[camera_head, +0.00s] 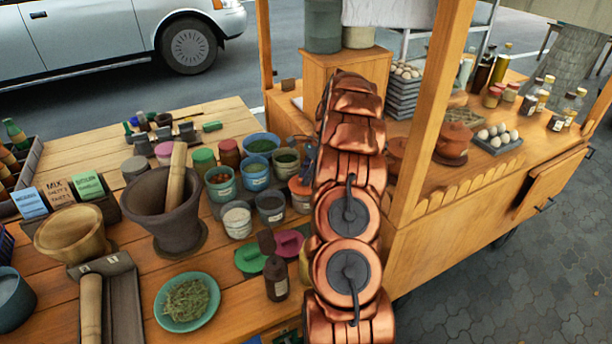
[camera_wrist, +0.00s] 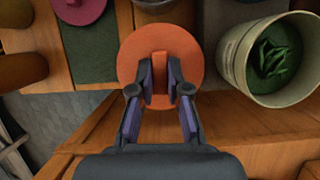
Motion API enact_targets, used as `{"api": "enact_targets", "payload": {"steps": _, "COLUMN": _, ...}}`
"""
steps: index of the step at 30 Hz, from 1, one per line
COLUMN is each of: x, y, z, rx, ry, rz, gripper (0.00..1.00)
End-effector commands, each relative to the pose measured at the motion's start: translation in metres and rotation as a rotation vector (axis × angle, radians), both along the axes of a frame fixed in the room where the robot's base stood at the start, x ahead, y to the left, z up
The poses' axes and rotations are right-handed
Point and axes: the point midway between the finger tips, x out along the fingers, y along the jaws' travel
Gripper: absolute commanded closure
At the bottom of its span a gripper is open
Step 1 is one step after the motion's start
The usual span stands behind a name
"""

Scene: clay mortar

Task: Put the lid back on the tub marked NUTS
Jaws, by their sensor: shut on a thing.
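My gripper (camera_wrist: 160,95) is shut on the upright grip of a round orange lid (camera_wrist: 131,62), seen from above in the wrist view. In the head view the orange lid (camera_head: 298,187) shows just left of my arm, over or at a pale tub (camera_head: 301,205); I cannot tell whether they touch. My gripper (camera_head: 309,160) is partly hidden by my arm there. Several open labelled tubs stand in a cluster; one with reddish-brown contents (camera_head: 219,184) is at its left. The label words are too small to read, so I cannot tell which says NUTS.
A tub with green contents (camera_wrist: 272,60) stands right of the lid in the wrist view. A green lid (camera_head: 250,260) and a pink lid (camera_head: 288,244) lie in front of the tubs, by a dark bottle (camera_head: 276,278). A mortar (camera_head: 170,215) stands left. A wooden post (camera_head: 432,110) rises right.

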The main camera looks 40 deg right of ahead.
Motion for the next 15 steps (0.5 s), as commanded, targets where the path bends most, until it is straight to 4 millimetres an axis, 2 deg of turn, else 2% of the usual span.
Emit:
{"api": "enact_targets", "payload": {"steps": 3, "x": 0.0000, "y": 0.0001, "z": 0.0000, "rx": 0.000, "ry": 0.000, "rz": 0.000, "gripper": 1.00}}
{"api": "enact_targets", "payload": {"steps": 4, "x": 0.0000, "y": 0.0001, "z": 0.0000, "rx": 0.000, "ry": 0.000, "rz": 0.000, "gripper": 0.83}}
{"api": "enact_targets", "payload": {"steps": 12, "x": 0.0000, "y": 0.0001, "z": -0.0001, "rx": 0.001, "ry": 0.000, "rz": 0.000, "gripper": 0.55}}
{"api": "enact_targets", "payload": {"steps": 15, "x": 0.0001, "y": 0.0000, "z": 0.0001, "rx": 0.000, "ry": -0.001, "rz": 0.000, "gripper": 0.55}}
